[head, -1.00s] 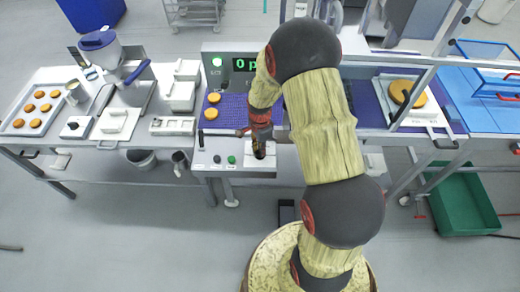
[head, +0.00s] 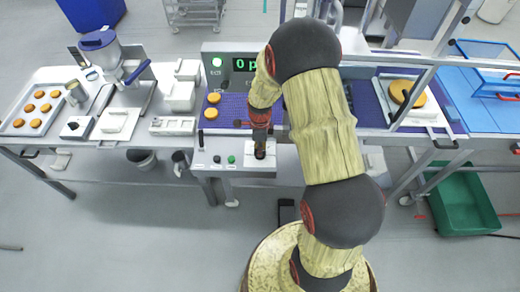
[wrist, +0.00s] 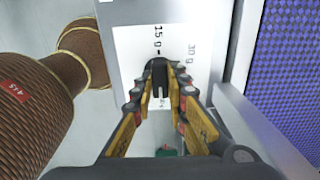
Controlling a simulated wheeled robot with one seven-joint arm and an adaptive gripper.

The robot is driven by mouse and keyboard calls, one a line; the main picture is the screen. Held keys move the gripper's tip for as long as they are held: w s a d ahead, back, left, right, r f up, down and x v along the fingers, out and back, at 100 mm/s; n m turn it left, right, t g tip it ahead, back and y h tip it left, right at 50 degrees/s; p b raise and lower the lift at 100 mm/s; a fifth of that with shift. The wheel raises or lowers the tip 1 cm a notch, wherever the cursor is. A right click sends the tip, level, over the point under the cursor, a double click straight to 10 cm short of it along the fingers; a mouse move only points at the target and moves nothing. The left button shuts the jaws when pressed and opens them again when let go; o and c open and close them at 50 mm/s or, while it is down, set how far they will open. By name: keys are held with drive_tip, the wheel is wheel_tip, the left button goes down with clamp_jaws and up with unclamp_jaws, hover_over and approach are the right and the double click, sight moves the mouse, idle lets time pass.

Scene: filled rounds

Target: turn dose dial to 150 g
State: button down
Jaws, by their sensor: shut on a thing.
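The dose dial is a small dark knob (wrist: 158,68) on a pale dial plate (wrist: 125,45) in the wrist view. My gripper (wrist: 160,88) is shut on the knob, with one finger on each side of it. Printed marks near the knob seem to read "15 g" and "30 g", turned sideways; another mark is partly hidden by the fingers. I cannot tell which mark the knob points to. In the head view my gripper (head: 261,150) is over the plate (head: 262,171) at the front of the control panel, and the knob is mostly hidden.
Green and black buttons (head: 231,159) sit left of the dial. A green-lit display (head: 245,65) stands behind, partly covered by my arm. A blue belt (head: 228,107) carries round orange pieces (head: 213,98). In the wrist view a brown ribbed body (wrist: 35,110) fills the left.

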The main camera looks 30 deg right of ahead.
idle(0.3)
drive_tip(key=c, duration=1.8)
unclamp_jaws()
drive_tip(key=shift+c, duration=0.2)
drive_tip(key=shift+o, duration=0.4)
wheel_tip(320, 180, up, 12)
